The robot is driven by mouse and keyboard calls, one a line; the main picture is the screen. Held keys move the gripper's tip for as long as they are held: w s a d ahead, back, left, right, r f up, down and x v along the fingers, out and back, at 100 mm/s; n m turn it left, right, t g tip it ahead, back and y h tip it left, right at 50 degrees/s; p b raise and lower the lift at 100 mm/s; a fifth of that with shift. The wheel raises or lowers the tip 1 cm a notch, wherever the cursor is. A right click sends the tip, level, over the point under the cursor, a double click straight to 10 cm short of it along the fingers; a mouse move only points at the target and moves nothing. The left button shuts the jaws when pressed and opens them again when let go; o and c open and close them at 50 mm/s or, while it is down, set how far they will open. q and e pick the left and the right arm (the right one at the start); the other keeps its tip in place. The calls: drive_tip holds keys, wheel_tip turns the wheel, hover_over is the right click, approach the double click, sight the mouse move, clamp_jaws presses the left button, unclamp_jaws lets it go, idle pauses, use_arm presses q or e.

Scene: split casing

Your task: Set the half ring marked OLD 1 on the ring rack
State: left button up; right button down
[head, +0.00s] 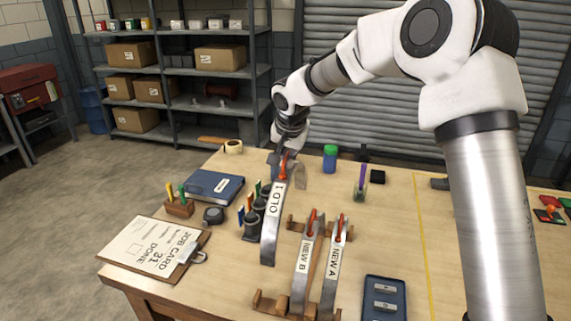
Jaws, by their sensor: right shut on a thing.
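The half ring marked OLD 1 (271,222) is a grey arched band with a white label and a red handle on top. My right gripper (284,157) is shut on it at its upper end. The half ring hangs upright, left of the wooden ring rack (270,303). Whether its lower end touches the table cannot be told. The rack bears two half rings, NEW B (302,268) and NEW A (331,268), side by side, each with a red handle. My left gripper is out of view.
Dark bottles and coloured tools (254,222) stand close left of OLD 1. A clipboard (152,249), a blue book (214,186) and a tape measure (213,215) lie further left. A dark tray (384,298) lies right of the rack.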

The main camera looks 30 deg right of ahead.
sight(287, 171)
drive_tip(key=shift+s+a+f+b, duration=0.2)
drive_tip(key=shift+a+f+b, duration=0.15)
drive_tip(key=shift+a, duration=0.25)
drive_tip(key=f, duration=0.1)
drive_tip(key=f+b, duration=0.1)
drive_tip(key=f, duration=0.1)
drive_tip(key=d+f, duration=0.1)
drive_tip(key=f, duration=0.1)
drive_tip(key=shift+w+d+b, duration=0.1)
drive_tip(key=shift+w+b, duration=0.2)
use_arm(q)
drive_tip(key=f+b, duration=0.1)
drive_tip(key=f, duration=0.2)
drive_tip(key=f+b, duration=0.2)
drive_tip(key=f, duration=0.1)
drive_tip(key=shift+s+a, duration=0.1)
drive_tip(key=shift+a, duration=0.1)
use_arm(e)
drive_tip(key=f, duration=0.4)
drive_tip(key=shift+s+a+f, duration=0.1)
drive_tip(key=shift+a+f, duration=0.15)
drive_tip(key=shift+a, duration=0.05)
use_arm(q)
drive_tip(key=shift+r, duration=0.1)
use_arm(e)
drive_tip(key=shift+r, duration=0.1)
